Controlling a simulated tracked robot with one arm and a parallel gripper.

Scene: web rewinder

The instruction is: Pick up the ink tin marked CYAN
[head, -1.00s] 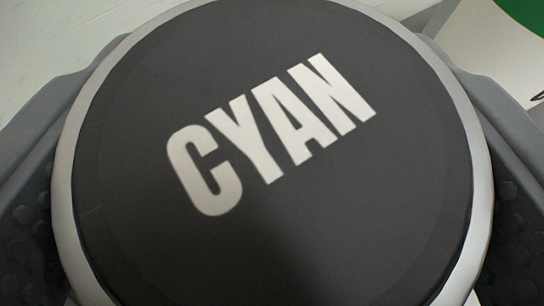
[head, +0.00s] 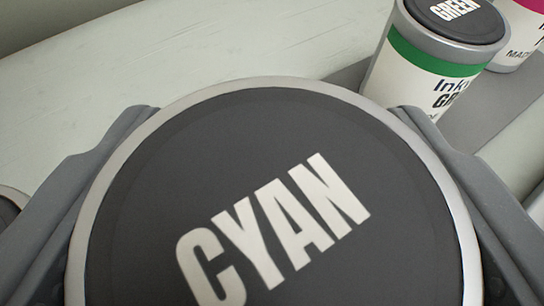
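The ink tin marked CYAN (head: 290,135) fills the lower middle of the head view, seen from above. It has a dark lid with white letters and a silver rim. My gripper (head: 275,150) has one grey finger on each side of the tin, both against its rim, and is shut on it. The tin's lower part and base are hidden under the lid.
A tin marked GREEN (head: 433,55), with a green band, stands at the upper right. A tin with a magenta band (head: 520,40) is behind it. Part of another dark-lidded tin (head: 8,208) shows at the left edge. The pale surface (head: 220,45) beyond is clear.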

